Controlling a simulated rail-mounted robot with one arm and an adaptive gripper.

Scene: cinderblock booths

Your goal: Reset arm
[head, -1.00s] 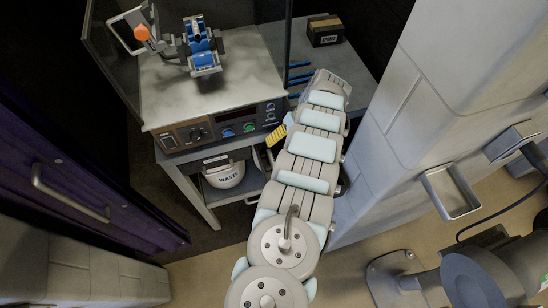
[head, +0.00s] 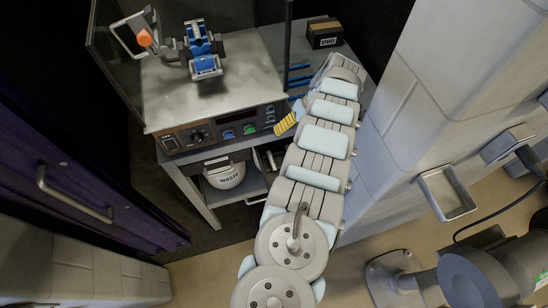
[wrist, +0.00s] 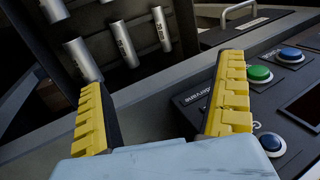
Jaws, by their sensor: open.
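My gripper (wrist: 163,112) shows in the wrist view as two yellow ridged fingers held wide apart, with nothing between them. In the head view, my gripper (head: 284,124) is a small yellow piece at the left of my arm, in front of the bench's control panel. The wrist view shows the panel close on the right, with a green button (wrist: 259,74) and blue buttons beside the right finger. Several labelled metal cylinders (wrist: 85,59) in a dark rack lie beyond the fingers. Part of my gripper is hidden by my arm in the head view.
A bench (head: 215,90) carries a blue clamp fixture (head: 203,50) and an orange-tipped part (head: 145,38). A labelled box (head: 323,33) stands at the back. A white waste bin (head: 226,175) sits below. A block wall (head: 435,110) rises close on the right, a purple door (head: 60,180) on the left.

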